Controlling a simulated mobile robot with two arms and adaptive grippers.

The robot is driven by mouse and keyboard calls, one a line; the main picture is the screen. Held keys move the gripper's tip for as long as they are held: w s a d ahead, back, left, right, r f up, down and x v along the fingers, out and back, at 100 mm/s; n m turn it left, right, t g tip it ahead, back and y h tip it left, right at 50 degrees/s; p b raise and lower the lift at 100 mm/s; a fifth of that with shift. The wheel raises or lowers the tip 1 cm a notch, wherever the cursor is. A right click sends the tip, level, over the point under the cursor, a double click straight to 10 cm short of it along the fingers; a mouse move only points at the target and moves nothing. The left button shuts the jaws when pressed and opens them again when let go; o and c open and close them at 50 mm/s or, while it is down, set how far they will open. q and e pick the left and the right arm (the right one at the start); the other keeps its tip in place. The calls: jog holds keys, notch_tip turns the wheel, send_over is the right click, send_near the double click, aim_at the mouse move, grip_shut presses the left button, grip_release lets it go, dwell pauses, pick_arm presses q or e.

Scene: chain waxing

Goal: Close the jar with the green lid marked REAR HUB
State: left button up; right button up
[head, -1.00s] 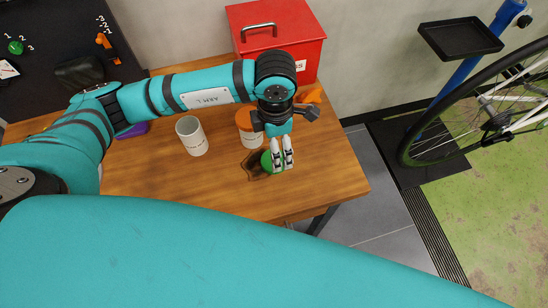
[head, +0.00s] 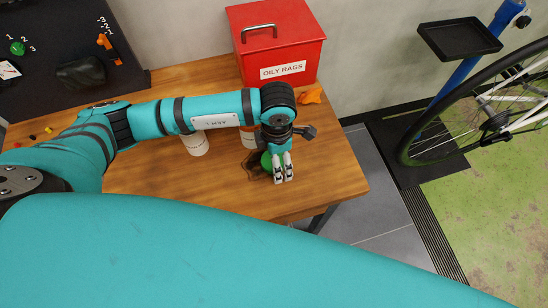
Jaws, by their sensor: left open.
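My left gripper (head: 284,173) points down over the front right of the wooden table, open, with its pale fingertips close together in this view. A green round lid (head: 267,160) lies right beside and partly behind the fingers; I cannot tell whether they touch it. No REAR HUB marking is readable. A white jar (head: 196,146) stands left of the gripper, its top hidden by my forearm. A second pale jar (head: 249,139) stands nearer the gripper, mostly hidden by my arm. My right gripper is not in view.
A red OILY RAGS box (head: 278,50) stands at the table's back, with an orange cloth (head: 311,96) beside it. A dark patch (head: 253,168) lies around the lid. The table (head: 335,180) is clear to the right. A dark board (head: 40,100) is at left.

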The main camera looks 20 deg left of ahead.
pick_arm(q)
jog(key=c, duration=0.9)
jog(key=shift+c, duration=0.2)
jog(key=shift+r, duration=0.1)
jog(key=shift+r+p, duration=0.45)
jog(key=shift+r, duration=0.2)
notch_tip(320, 180, up, 2)
jog(key=shift+r+p, duration=0.25)
jog(key=shift+p, duration=0.55)
jog(key=s+d, duration=0.2)
jog(key=s, duration=0.5)
jog(key=s+d+r+p, duration=0.1)
jog(key=s+d, duration=0.2)
jog(key=s, duration=0.5)
jog(key=shift+d+p, duration=0.2)
jog(key=shift+p, duration=0.1)
